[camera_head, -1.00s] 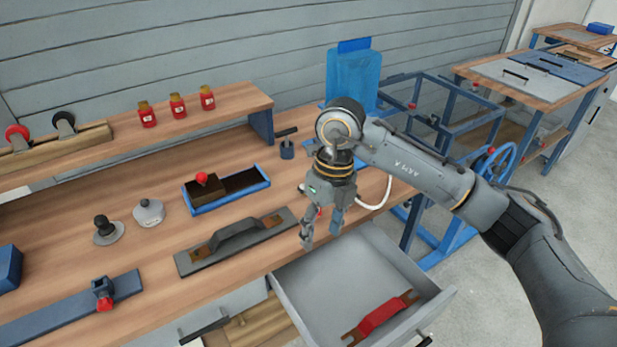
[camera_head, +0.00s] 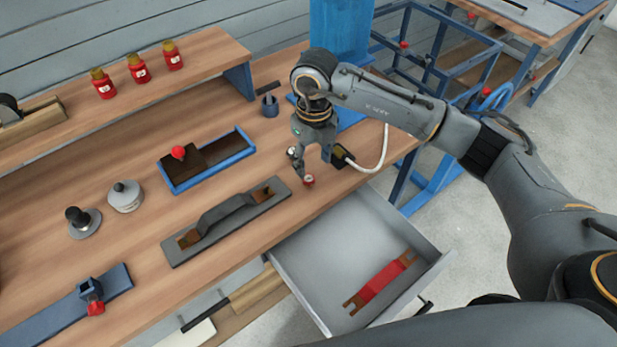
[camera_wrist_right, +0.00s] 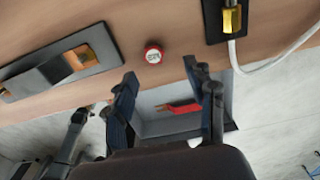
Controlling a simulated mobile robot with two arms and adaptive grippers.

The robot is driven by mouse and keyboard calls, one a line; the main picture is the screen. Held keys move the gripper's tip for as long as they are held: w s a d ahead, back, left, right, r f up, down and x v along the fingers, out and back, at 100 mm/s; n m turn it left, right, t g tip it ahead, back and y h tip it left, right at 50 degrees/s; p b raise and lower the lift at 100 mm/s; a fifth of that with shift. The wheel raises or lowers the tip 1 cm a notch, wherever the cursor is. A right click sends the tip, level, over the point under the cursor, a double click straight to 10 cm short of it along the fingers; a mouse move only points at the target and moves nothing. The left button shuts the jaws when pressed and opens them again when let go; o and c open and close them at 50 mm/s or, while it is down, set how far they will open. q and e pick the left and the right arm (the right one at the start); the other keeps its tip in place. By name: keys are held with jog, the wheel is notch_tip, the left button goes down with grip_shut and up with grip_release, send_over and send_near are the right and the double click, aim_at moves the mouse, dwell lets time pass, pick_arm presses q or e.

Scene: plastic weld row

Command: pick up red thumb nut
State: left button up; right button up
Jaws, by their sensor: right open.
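The red thumb nut (camera_head: 308,180) is a small red round piece with a pale top. It sits on the wooden bench, right of the dark plate with a raised handle. It also shows in the right wrist view (camera_wrist_right: 153,54), just beyond the fingertips and between their lines. My right gripper (camera_head: 312,167) is open and empty, with its fingers pointing down close to the nut. In the right wrist view its two fingers (camera_wrist_right: 160,70) are spread apart. Whether a finger touches the nut, I cannot tell. My left gripper is not in view.
The dark handled plate (camera_head: 180,255) lies left of the nut. A small black-and-yellow device (camera_head: 341,156) with a white cable stands close to the right fingers. An open grey drawer (camera_head: 310,255) holding a red handle piece (camera_head: 381,281) juts out in front. A blue tray (camera_head: 214,178) is behind left.

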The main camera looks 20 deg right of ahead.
aim_at(308, 175)
jog(key=shift+a+f, duration=0.2)
jog(key=shift+f, duration=0.35)
jog(key=f, duration=0.1)
jog(key=f+p, duration=0.1)
jog(key=f, duration=0.2)
jog(key=shift+w+a+f, duration=0.15)
jog(key=shift+a+f, duration=0.05)
jog(key=shift+a, duration=0.1)
jog(key=shift+c, duration=0.4)
jog(key=c, duration=0.9)
